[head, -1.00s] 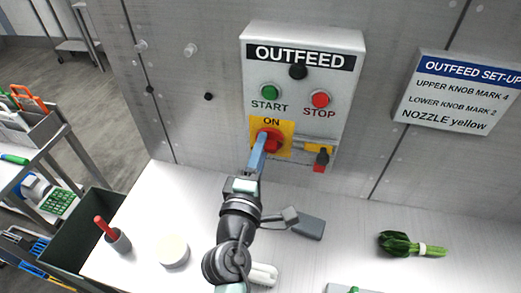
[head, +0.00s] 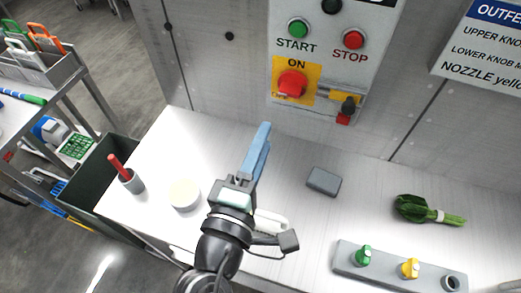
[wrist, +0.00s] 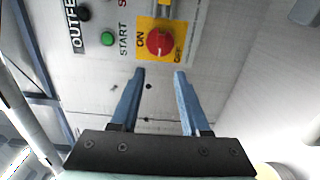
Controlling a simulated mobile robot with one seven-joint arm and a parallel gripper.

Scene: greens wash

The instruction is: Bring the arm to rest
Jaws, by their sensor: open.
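My gripper (head: 262,150) has blue fingers and stands over the white worktop, below and in front of the control panel. In the wrist view its two fingers (wrist: 160,85) are apart with nothing between them. The red rotary switch (head: 292,84) on its yellow plate reads ON. It also shows in the wrist view (wrist: 159,41), beyond the fingertips and apart from them.
The panel has a green START button (head: 298,28) and a red STOP button (head: 353,40). On the worktop are a grey block (head: 324,181), bundled greens (head: 425,210), a nozzle rack (head: 385,270), a round white item (head: 185,195) and a cup (head: 132,182).

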